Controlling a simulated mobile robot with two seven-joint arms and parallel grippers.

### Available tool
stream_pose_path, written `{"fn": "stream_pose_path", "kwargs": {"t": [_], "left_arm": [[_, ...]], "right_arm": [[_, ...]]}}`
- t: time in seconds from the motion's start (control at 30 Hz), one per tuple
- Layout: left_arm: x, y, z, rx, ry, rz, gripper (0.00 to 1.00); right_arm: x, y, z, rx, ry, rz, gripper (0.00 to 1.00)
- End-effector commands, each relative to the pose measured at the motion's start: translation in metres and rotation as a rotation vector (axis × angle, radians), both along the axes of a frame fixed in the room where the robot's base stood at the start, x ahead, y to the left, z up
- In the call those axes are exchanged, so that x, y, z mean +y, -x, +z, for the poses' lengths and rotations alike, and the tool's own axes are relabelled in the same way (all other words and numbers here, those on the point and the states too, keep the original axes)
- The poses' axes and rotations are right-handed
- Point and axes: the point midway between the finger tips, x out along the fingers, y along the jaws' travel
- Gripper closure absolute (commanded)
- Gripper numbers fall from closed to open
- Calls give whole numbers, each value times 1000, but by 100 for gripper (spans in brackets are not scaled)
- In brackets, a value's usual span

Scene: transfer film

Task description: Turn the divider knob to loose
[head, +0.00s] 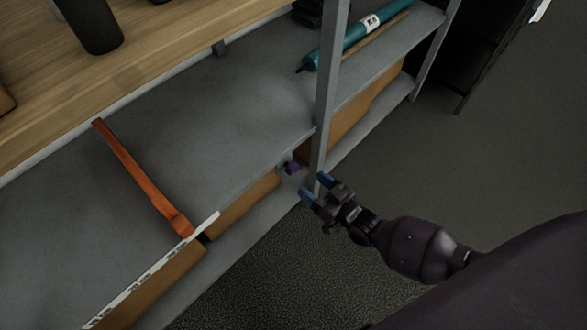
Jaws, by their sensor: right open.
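A small purple knob-like part (291,168) sits at the front edge of the grey shelf, just left of the upright post. It is too small to tell which way it is turned. A long orange divider (140,174) lies across the shelf at left, its thicker end at the front edge. My right gripper (315,188) is open and empty, with blue fingertips. In the picture it is just right of and below the purple part, in front of the post's foot, with a small gap between them. My left gripper is out of view.
The grey upright post (329,90) stands close beside my right gripper. A white label strip (150,272) runs along the shelf front at lower left. Cardboard boxes (240,204) fill the shelf below. A teal roll (360,40) lies beyond the post. The grey shelf (215,110) is mostly bare.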

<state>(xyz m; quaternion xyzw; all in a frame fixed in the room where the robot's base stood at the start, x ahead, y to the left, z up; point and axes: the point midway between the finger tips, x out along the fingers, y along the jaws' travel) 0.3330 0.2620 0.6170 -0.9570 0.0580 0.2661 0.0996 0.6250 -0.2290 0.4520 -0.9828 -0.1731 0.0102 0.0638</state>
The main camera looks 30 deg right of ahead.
Motion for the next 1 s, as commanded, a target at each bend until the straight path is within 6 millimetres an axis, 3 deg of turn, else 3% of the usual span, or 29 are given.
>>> {"fn": "stream_pose_path", "kwargs": {"t": [0.4, 0.87, 1.0], "left_arm": [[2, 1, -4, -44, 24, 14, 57], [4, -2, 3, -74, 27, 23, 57], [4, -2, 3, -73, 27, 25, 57]], "right_arm": [[22, -58, -3, 3, 0, -1, 35], [26, -70, -1, 2, 1, -1, 35], [25, -70, -1, 2, 1, -1, 53]]}}
